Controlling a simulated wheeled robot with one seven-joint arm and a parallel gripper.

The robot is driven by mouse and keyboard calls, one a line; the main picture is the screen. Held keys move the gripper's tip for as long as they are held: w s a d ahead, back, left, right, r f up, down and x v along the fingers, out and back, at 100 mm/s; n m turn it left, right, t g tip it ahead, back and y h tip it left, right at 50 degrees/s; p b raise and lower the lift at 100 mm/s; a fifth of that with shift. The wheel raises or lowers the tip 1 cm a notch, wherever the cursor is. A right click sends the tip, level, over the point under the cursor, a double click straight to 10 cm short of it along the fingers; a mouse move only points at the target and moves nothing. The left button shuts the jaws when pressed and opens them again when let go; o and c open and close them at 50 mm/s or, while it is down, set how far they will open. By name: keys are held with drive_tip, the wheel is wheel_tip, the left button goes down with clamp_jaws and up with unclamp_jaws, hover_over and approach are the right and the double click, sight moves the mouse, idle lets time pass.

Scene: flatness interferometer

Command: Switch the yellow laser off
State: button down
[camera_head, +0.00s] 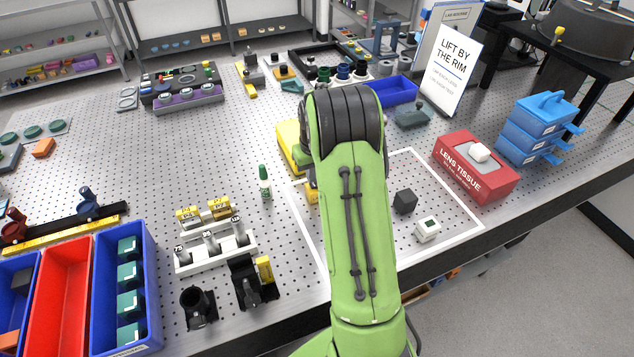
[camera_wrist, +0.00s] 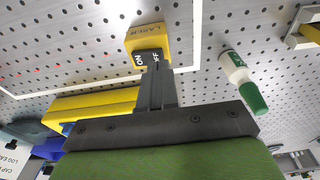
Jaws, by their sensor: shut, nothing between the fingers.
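The yellow laser (camera_wrist: 147,37) is a small box marked LASER, at the upper middle of the wrist view. Its near face has a black switch panel (camera_wrist: 149,57) marked ON and OFF. My gripper (camera_wrist: 155,80) is shut and empty, with its fingertips right at this panel; I cannot tell whether they touch it. The fingers cover part of the panel, and I cannot tell which way the switch is set. In the head view my green arm hides the gripper, and a small yellow piece (camera_head: 312,191), probably the laser, peeks out at its left edge.
A green-capped white bottle (camera_wrist: 240,82) stands right of my fingers. A larger yellow block (camera_wrist: 92,106) lies to their left. Faint red specks show on the perforated table (camera_wrist: 60,25).

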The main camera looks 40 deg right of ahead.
sight(312, 185)
drive_tip(key=shift+f+b, duration=0.65)
drive_tip(key=shift+f, duration=0.2)
idle(0.7)
drive_tip(key=shift+r+p, duration=2.7)
drive_tip(key=shift+r, duration=0.85)
